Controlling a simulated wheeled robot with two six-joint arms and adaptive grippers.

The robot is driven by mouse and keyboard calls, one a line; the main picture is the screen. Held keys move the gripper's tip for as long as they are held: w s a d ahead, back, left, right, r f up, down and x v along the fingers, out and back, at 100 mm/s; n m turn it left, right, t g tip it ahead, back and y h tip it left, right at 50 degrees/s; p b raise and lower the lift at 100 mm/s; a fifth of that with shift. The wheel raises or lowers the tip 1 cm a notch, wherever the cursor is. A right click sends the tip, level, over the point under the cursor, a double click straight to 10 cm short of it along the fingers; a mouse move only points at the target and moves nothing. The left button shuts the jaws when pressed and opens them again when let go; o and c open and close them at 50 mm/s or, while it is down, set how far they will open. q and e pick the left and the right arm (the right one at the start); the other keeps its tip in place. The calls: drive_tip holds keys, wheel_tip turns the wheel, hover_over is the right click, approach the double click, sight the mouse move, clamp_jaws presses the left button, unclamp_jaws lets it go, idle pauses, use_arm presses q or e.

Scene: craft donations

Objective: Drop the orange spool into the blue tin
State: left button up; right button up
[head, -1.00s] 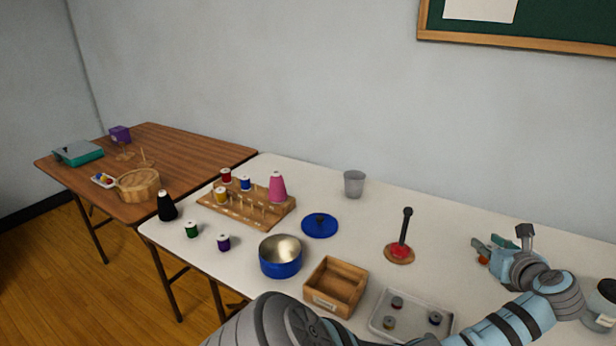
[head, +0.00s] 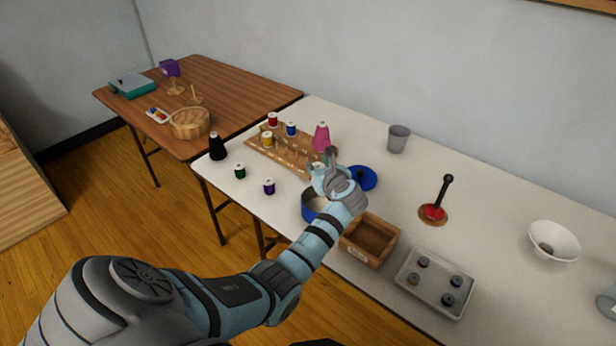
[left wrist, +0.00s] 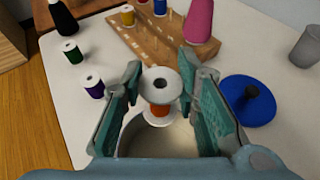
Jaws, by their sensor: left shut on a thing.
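The orange spool (left wrist: 160,108), with white flanges, is between the fingers of my left gripper (left wrist: 162,92) in the left wrist view. The gripper is shut on it and holds it upright over the mouth of the blue tin (left wrist: 133,142). In the head view my left gripper (head: 322,175) is over the blue tin (head: 310,207), hiding most of it and the spool. The tin is open, with a pale metal inside. Its blue lid (head: 363,178) lies on the table beside it, and the lid also shows in the left wrist view (left wrist: 262,108). My right gripper is not in view.
A wooden spool rack (head: 262,146) and a pink cone (head: 321,137) stand behind the tin. Green (head: 240,171) and purple (head: 269,187) spools are to its left. A wooden box (head: 376,263) and grey tray (head: 459,303) are to its right.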

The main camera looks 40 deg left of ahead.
use_arm(q)
drive_tip(key=shift+s+d+r+m+t+h+p, duration=0.25)
drive_tip(key=shift+s+m+t+p, duration=0.2)
drive_tip(key=shift+p, duration=0.35)
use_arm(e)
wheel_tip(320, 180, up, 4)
use_arm(q)
wheel_tip(320, 180, down, 7)
drive_tip(key=b, duration=0.8)
drive_tip(key=shift+w+b, duration=0.1)
drive_tip(key=shift+b, duration=0.25)
drive_tip(key=shift+r, duration=0.15)
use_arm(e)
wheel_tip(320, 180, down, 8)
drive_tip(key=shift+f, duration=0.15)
use_arm(q)
drive_tip(key=o, duration=0.8)
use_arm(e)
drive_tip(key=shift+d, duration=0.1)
use_arm(q)
drive_tip(key=v, duration=1.2)
drive_tip(key=shift+r, duration=0.1)
